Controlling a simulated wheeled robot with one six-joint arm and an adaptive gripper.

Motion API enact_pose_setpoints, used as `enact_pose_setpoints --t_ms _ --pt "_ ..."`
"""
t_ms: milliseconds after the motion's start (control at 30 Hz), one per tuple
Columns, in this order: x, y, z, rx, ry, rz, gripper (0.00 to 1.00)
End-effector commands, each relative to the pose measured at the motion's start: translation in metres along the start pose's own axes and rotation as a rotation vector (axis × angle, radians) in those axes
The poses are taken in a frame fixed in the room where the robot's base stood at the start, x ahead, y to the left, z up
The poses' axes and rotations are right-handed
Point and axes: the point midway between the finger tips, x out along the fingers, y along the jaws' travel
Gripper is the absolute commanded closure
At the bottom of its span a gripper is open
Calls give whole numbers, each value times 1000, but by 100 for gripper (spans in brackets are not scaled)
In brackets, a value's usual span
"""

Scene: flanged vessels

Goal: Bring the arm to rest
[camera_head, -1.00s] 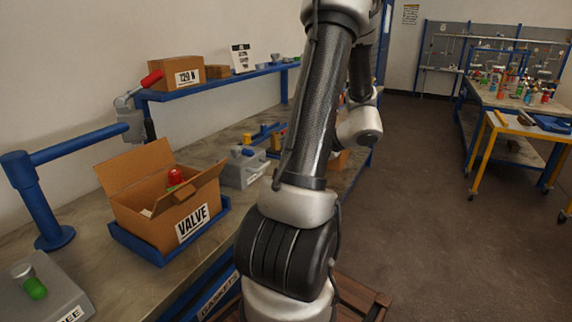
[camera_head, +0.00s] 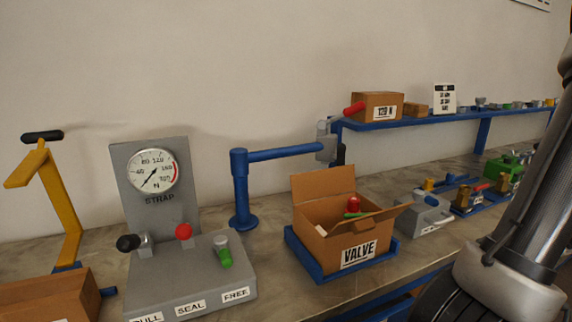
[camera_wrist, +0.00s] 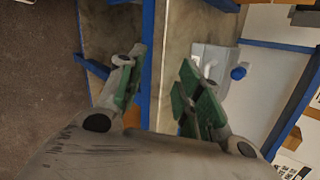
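In the wrist view my gripper (camera_wrist: 160,92) has its two green-padded fingers apart, with a clear gap between them. Nothing is held in it. A blue bench-edge rail shows beyond the gap. In the head view only part of my arm (camera_head: 520,230) shows, at the right edge, standing beside the bench. My gripper is out of the head view.
A bench (camera_head: 265,290) runs along the wall. It carries a strap gauge stand (camera_head: 155,180), an open VALVE carton (camera_head: 330,245) in a blue tray, a blue post (camera_head: 241,190) and a grey fixture (camera_head: 425,215). A blue shelf (camera_head: 430,122) stands behind. Floor (camera_wrist: 35,70) shows in the wrist view.

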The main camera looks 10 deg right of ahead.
Motion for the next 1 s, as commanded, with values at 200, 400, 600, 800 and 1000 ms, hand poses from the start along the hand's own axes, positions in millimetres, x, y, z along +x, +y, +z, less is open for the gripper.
enact_pose_setpoints --t_ms 200,400,600,800,1000 --pt "-18 6 70 -143 -87 303 65" --pt "-35 -10 123 -441 -92 550 65" --pt "-50 -42 174 -894 -38 693 65" --pt "-52 -73 227 -1321 -7 639 65" --pt "-49 -92 267 -1519 -23 526 65"
